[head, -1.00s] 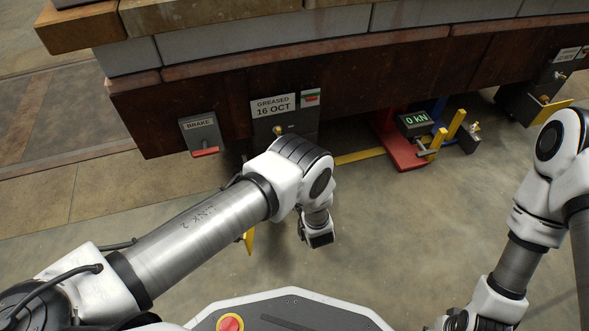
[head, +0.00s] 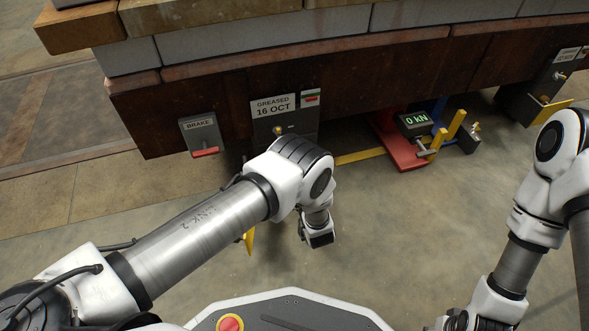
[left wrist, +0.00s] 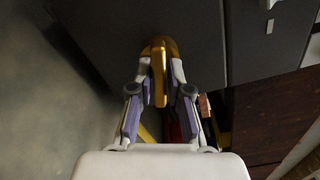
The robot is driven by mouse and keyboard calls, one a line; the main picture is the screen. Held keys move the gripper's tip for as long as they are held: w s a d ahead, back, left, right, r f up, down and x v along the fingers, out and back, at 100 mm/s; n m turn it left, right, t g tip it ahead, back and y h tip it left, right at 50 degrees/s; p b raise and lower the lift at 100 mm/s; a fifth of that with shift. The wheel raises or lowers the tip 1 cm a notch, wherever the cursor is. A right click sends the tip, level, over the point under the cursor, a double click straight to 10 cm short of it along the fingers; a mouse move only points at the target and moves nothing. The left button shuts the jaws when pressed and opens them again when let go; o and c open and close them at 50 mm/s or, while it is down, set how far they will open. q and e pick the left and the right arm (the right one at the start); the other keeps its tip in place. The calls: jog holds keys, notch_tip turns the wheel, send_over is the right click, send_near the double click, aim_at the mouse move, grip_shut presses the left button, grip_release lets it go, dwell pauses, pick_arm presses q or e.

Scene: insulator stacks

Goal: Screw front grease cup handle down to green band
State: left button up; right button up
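The grease cup handle shows in the left wrist view as a brass dome with a straight bar (left wrist: 160,84), against a dark grey housing. My left gripper (left wrist: 160,72) has one finger on each side of it. The fingertips are at the dome's edges; I cannot tell whether they press on it. In the head view my left arm hides that gripper. A small brass fitting (head: 278,130) shows on the dark box under the "GREASED 16 OCT" plate (head: 273,106). No green band is visible on the cup. My right gripper is not clearly in the head view.
A brake box (head: 201,133) with a red lever is left of the greased box. A small red, white and green label (head: 311,97) is beside the plate. A red jack (head: 401,152) with a "0 kN" display stands right.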

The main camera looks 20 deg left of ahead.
pick_arm(q)
jog(key=shift+o, duration=0.9)
pick_arm(e)
jog(key=shift+r, duration=0.1)
